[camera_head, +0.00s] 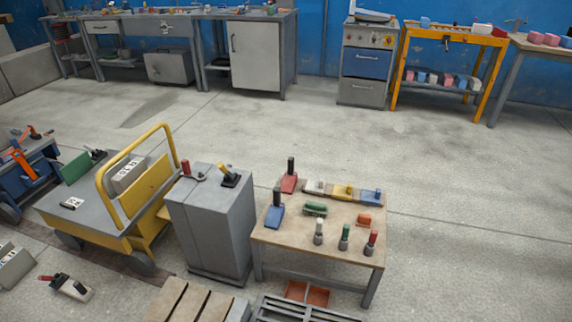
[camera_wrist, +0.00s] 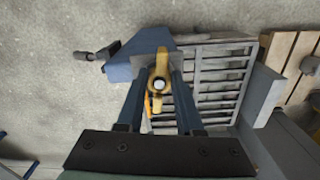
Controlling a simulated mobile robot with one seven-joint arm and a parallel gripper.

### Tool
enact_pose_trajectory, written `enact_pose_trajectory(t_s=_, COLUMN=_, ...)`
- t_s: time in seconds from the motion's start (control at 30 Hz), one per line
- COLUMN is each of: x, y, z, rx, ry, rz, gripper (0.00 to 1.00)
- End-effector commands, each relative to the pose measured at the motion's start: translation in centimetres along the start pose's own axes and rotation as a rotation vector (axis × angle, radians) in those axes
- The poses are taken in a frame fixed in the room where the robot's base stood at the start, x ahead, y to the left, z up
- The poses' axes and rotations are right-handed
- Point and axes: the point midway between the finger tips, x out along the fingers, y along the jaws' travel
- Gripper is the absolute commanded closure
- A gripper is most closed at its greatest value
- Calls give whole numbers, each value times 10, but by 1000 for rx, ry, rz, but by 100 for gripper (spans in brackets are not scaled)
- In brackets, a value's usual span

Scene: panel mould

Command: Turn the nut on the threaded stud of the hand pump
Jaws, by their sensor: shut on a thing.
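In the wrist view my gripper (camera_wrist: 160,78) has one finger on each side of a yellow winged nut (camera_wrist: 161,65). It is shut on this nut. The pale round end of the threaded stud (camera_wrist: 159,85) shows in the nut's middle. One wing points up in the picture and the lower part points down between the fingers. Behind the nut is a blue body (camera_wrist: 150,40), which looks like the hand pump, with a dark handle-like part (camera_wrist: 97,54) at its left. The fingers and nut hide part of it. I cannot make out my gripper or this nut in the head view.
A grey slatted grate (camera_wrist: 225,58) and wooden slats (camera_wrist: 290,48) lie right of the pump in the wrist view. In the head view, a low table (camera_head: 335,238) holds coloured items beside a grey cabinet (camera_head: 213,225) and yellow cart (camera_head: 150,195). Open floor lies behind.

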Motion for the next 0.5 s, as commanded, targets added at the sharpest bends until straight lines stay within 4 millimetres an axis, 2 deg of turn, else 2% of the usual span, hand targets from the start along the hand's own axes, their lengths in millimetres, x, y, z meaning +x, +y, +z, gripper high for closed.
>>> enact_pose_trajectory(t_s=0.13, x=-1, y=-1, z=0, rx=109, ry=0, rz=0, gripper=100)
enact_pose_trajectory(t_s=0.5, x=-1, y=-1, z=0, rx=149, ry=0, rz=0, gripper=100)
